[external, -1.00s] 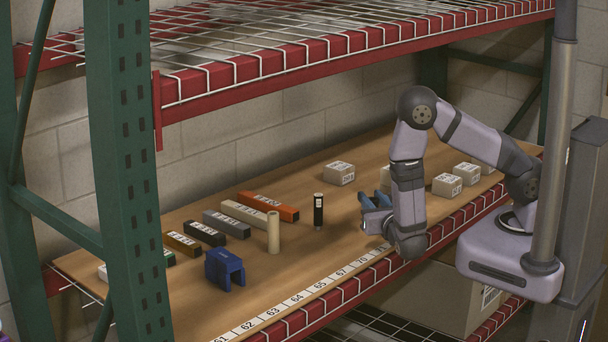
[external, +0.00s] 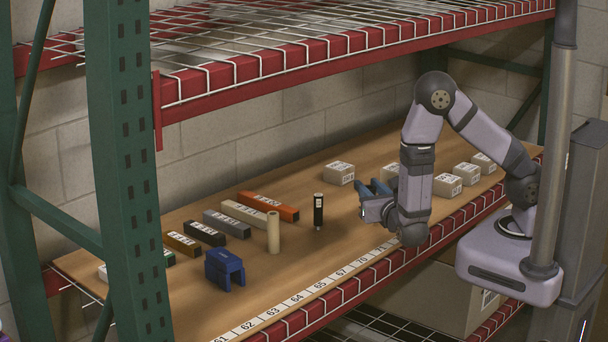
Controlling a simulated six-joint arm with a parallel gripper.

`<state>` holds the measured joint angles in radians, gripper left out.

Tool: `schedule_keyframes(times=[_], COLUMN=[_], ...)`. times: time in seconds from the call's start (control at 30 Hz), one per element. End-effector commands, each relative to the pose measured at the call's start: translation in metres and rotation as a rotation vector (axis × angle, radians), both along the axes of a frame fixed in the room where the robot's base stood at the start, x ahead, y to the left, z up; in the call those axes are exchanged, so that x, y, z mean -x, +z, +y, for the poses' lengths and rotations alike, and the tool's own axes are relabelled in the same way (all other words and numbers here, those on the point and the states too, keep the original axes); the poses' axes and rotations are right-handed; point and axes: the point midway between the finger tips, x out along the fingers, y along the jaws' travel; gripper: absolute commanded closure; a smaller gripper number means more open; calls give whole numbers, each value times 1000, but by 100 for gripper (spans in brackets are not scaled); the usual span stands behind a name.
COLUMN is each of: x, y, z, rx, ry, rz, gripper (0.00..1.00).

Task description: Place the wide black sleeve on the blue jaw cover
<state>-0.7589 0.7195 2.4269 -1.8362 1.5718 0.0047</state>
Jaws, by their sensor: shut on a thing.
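The blue jaw cover (external: 225,269) is likely the blue U-shaped piece standing at the front left of the shelf board, its legs down. A black cylinder (external: 318,211) with a pale label stands upright near the middle of the board; I cannot tell whether it is the wide black sleeve. My gripper (external: 369,191) is to the right of the black cylinder, low above the board and apart from it. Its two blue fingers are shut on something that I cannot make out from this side.
A beige cylinder (external: 273,232) stands between the blue piece and the black cylinder. Labelled bars, among them an orange bar (external: 267,206) and a black bar (external: 204,234), lie behind. Several small grey boxes (external: 447,185) stand at right. A green rack post (external: 128,170) rises at left.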

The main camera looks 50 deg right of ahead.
Motion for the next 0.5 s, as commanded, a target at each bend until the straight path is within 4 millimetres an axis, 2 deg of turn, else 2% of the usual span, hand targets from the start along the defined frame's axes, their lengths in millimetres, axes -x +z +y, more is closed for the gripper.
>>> schedule_keyframes(times=[0.03,0.1,0.23,0.37,0.5], x=[0,0,-9,-29,-51], y=[-10,-15,-18,-8,9], z=[7,16,47,94,153], rx=[-1,-2,-8,-9,-8], ry=[15,35,80,157,266], rz=[-2,-2,-8,-9,-10], gripper=[97,97,97,97,97])
